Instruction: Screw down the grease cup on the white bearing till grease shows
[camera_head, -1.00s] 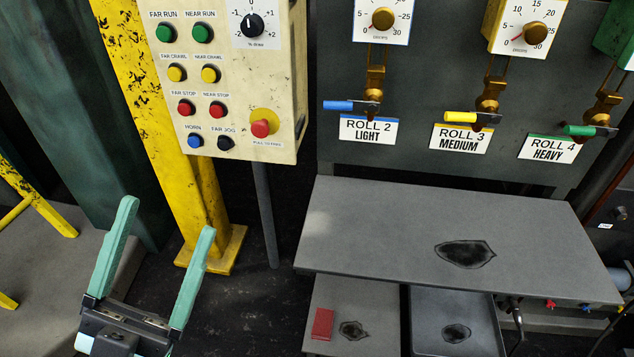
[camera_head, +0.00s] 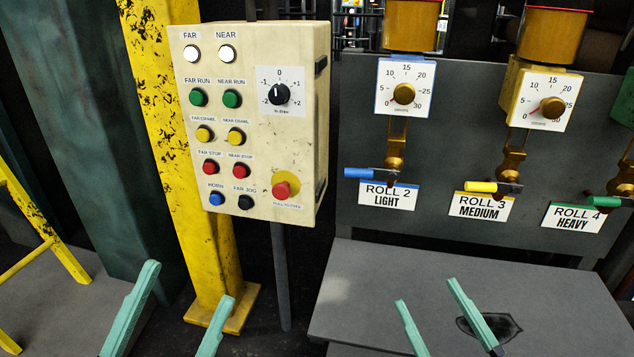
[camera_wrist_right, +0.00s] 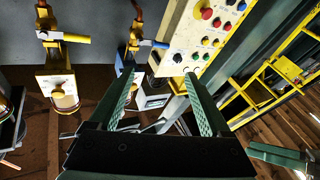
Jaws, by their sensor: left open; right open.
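No white bearing and no grease cup can be made out in these views. My left gripper (camera_head: 180,312) is open and empty at the lower left of the head view, in front of the yellow post. My right gripper (camera_head: 434,315) is open and empty at the lower middle, over the grey shelf. In the right wrist view its two green fingers (camera_wrist_right: 162,105) stand apart with nothing held between them. Past them show the button panel and the valves.
A cream button panel (camera_head: 253,150) stands beside a yellow post (camera_head: 180,130). Valves with blue (camera_head: 358,173), yellow (camera_head: 482,187) and green (camera_head: 605,201) handles sit on a grey wall, labelled Roll 2, 3 and 4. A grey shelf (camera_head: 370,290) with a dark stain juts out below. Yellow rails (camera_head: 55,250) stand far left.

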